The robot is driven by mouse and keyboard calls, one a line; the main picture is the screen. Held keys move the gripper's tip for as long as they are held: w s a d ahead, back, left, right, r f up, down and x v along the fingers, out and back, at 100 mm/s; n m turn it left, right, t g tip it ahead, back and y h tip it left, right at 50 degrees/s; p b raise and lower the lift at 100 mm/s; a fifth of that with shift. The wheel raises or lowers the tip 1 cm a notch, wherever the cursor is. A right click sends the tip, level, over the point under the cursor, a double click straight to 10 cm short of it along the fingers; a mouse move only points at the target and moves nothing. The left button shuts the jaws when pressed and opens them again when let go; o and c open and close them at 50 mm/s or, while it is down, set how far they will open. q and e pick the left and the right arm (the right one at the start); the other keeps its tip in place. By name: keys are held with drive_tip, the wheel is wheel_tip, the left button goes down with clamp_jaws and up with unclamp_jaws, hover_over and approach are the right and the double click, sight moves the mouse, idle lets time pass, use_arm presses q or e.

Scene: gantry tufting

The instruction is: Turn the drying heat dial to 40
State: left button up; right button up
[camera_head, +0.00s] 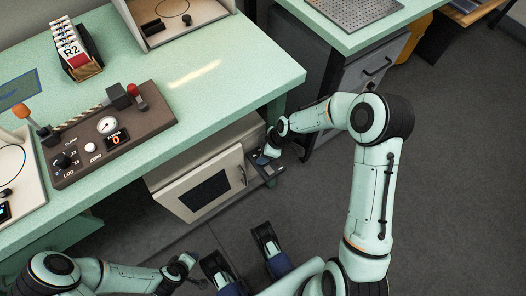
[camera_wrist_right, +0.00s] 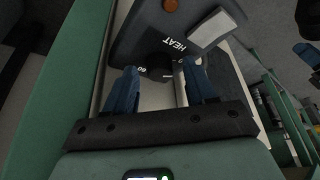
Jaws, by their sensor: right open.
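The drying cabinet (camera_head: 205,190), pale with a dark window in its door, stands under the green bench. My right gripper (camera_head: 267,162) is at its right front, low beside the door handle. In the right wrist view the dark panel (camera_wrist_right: 135,35) carries a HEAT label. The dark heat dial (camera_wrist_right: 158,72) lies between the two blue fingers of my right gripper (camera_wrist_right: 161,82), which are open with a gap around it. A 60 mark shows left of the dial; its pointer setting is not readable. My left gripper (camera_head: 186,264) is low at bottom left, its fingers unclear.
A brown control box (camera_head: 110,132) with a knob, gauge, display and red-topped lever is on the bench (camera_head: 225,65). A card rack (camera_head: 75,50) stands behind it. A grey cabinet (camera_head: 345,100) is to the right. The floor in front is partly clear.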

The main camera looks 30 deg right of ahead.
clamp_jaws()
idle(0.3)
drive_tip(key=shift+a+m+t+h, duration=0.1)
drive_tip(key=shift+m+t+h, duration=0.25)
drive_tip(key=shift+m, duration=0.75)
drive_tip(key=shift+s+a+r+m+t+h+p, duration=0.1)
drive_tip(key=shift+m+t+h+p, duration=0.2)
drive_tip(key=shift+m, duration=0.5)
drive_tip(key=m+h+p, duration=0.1)
drive_tip(key=m+p, duration=0.2)
drive_tip(key=m, duration=0.1)
drive_tip(key=m+h+p, duration=0.2)
drive_tip(key=m+p, duration=0.1)
drive_tip(key=shift+a+m+t, duration=0.1)
drive_tip(key=shift+m+t, duration=0.15)
drive_tip(key=shift+m, duration=0.15)
use_arm(q)
drive_tip(key=s+d+r+g+h+p, duration=0.1)
drive_tip(key=s+d+r+g, duration=0.2)
drive_tip(key=s+r, duration=0.6)
drive_tip(key=shift+s+d+m+p, duration=0.3)
drive_tip(key=shift+s+d, duration=0.15)
drive_tip(key=shift+d, duration=0.25)
use_arm(e)
drive_tip(key=shift+m+h, duration=0.25)
drive_tip(key=shift+m, duration=0.75)
